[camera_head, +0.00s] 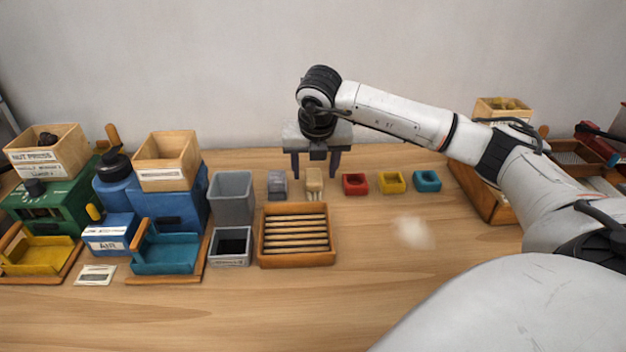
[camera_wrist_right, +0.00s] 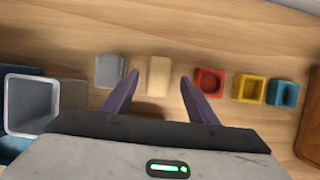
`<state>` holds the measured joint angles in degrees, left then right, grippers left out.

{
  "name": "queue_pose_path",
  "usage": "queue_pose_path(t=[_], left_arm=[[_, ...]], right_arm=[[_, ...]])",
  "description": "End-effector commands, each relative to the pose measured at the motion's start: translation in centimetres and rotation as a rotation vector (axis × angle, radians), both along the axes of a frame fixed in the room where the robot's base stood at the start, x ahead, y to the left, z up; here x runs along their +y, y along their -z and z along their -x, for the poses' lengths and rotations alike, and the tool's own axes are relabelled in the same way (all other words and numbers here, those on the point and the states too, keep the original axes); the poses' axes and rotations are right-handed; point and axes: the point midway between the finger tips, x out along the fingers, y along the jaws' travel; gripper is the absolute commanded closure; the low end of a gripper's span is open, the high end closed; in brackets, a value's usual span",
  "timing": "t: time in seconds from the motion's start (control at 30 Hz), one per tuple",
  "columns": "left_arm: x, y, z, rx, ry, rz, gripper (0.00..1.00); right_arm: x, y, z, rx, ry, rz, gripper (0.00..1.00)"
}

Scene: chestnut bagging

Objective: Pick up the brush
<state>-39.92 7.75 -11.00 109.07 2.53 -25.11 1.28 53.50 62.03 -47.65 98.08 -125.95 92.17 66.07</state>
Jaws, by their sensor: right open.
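The brush appears to be the small pale wooden piece (camera_head: 314,187) standing on the table behind the slatted tray. It also shows as a pale block in the right wrist view (camera_wrist_right: 159,72). My right gripper (camera_head: 315,173) points down over it, with its two dark fingers spread to its left and right. In the right wrist view the gripper (camera_wrist_right: 159,78) is open and empty, and the block lies between the fingertips without visible contact. The exact height gap is hard to tell. My left gripper is out of view.
A grey block (camera_head: 277,185) stands close left of the brush. Red (camera_head: 355,184), yellow (camera_head: 392,182) and teal (camera_head: 427,181) small cups stand to the right. A slatted wooden tray (camera_head: 262,250) and grey bin (camera_head: 231,198) are nearby. The table's front right is clear.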

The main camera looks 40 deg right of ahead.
Motion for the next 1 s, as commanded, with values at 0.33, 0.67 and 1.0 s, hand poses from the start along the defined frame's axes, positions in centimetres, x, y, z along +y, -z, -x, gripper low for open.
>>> queue_pose_path(t=[0.33, 0.67, 1.0], left_arm=[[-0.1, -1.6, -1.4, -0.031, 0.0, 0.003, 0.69], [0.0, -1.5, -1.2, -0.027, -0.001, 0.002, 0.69], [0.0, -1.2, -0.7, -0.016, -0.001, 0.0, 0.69]], right_arm=[[-0.7, 3.4, -1.1, 0.001, 0.0, -0.001, 0.47], [-0.8, 3.4, -1.1, 0.001, 0.0, 0.0, 0.72], [-0.8, 3.3, -1.1, 0.0, 0.001, 0.0, 0.92]])
